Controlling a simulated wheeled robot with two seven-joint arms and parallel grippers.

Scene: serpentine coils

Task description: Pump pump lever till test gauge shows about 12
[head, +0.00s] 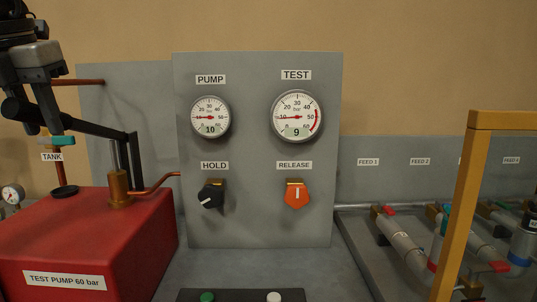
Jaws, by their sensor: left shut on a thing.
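The red test pump (120,240) stands at the lower left with a brass cylinder (119,190). Its black pump lever (95,128) is raised, sloping up to the left from its pivot. My left gripper (50,136) comes in from the upper left and is shut on the lever's outer end; the grip is partly hidden. The test gauge (297,117) on the grey panel displays 9, its needle pointing left. The pump gauge (210,117) displays 10. My right gripper is out of view.
A black HOLD knob (211,194) and an orange RELEASE knob (297,195) sit below the gauges. Green and white buttons (207,296) show at the bottom edge. A yellow frame (458,200) and pipes with red-handled valves stand at the right.

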